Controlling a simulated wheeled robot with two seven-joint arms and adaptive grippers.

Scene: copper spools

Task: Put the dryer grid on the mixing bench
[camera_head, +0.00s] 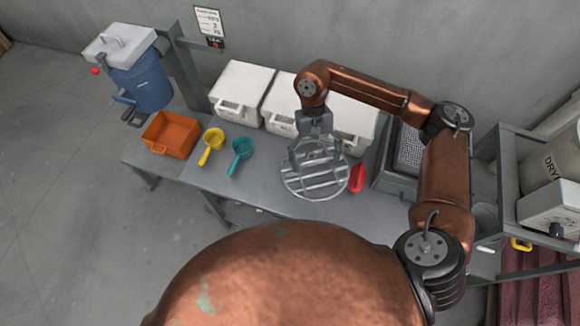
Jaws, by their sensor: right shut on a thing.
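The dryer grid (313,183), a round grey metal ring with crossbars, is over the middle of the grey mixing bench (257,193). My right gripper (316,152) points down at the grid's back part and is shut on it. The grid looks about flat; I cannot tell whether it touches the bench top or hangs just above it. The fingertips are partly hidden against the bars. My left gripper is not in view.
White lidded bins (242,88) line the bench's back. An orange tray (171,134), yellow scoop (211,143) and teal scoop (240,151) lie left of the grid. A red scoop (357,178) is close at its right, near a grey box with mesh (409,150). A dryer (560,165) stands far right.

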